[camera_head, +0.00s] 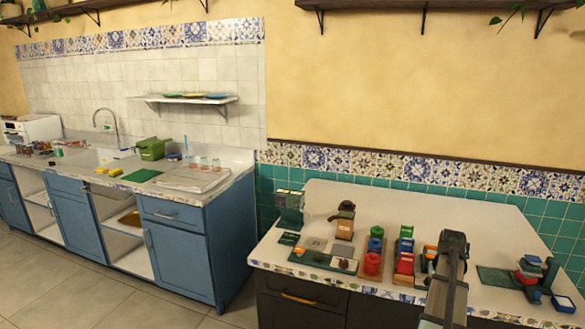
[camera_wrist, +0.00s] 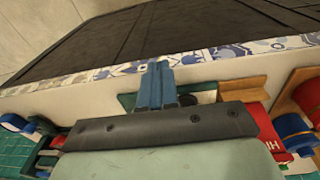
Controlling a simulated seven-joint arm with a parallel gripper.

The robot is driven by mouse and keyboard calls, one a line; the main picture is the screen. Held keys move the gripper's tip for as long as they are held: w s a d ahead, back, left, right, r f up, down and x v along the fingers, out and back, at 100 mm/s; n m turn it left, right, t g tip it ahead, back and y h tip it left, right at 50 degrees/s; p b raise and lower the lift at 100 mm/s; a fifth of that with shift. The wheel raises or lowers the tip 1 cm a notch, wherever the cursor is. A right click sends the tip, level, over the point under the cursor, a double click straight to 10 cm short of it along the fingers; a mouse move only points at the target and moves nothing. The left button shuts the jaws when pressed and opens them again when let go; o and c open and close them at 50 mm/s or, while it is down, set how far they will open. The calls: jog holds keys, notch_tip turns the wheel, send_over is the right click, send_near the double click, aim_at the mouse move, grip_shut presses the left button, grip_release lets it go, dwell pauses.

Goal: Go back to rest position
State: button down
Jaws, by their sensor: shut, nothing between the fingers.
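My gripper (camera_wrist: 157,85) shows in the wrist view with its blue fingers together and nothing between them. The fingers appear over the white counter (camera_wrist: 90,98), near its tiled front edge. In the head view, my dark arm reaches up from the bottom over the right part of the counter (camera_head: 390,212). The fingertips cannot be made out there. My arm hides part of the items behind it.
Red and green containers (camera_head: 405,262) stand left of my arm, beside stacked round canisters (camera_head: 373,262). A brown device (camera_head: 345,218) and a dark tray (camera_head: 322,260) are farther left. Stacked small boxes (camera_head: 530,268) lie at right. The counter's back strip is clear.

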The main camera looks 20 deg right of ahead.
jog(key=w+a+f+n+g+y, duration=0.1)
jog(key=w+a+f+n, duration=0.1)
jog(key=a+f, duration=1.3)
jog(key=w+a+f+n+g+y, duration=0.1)
jog(key=w+a+f+n+g, duration=0.15)
jog(key=a+f, duration=1.25)
jog(key=s+a+f+n+g, duration=0.1)
jog(key=s+a+f, duration=0.3)
jog(key=s+a, duration=0.4)
jog(key=s+a+f+n+g, duration=0.1)
jog(key=s+a+f, duration=0.3)
jog(key=s+a, duration=0.4)
jog(key=s+a+f+n+g, duration=0.1)
jog(key=s+a+f+n, duration=0.2)
jog(key=s+a, duration=0.5)
jog(key=a+f, duration=0.1)
jog(key=a, duration=0.2)
jog(key=shift+h, duration=0.4)
jog(key=c, duration=1.8)
grip_release()
jog(key=shift+g, duration=0.25)
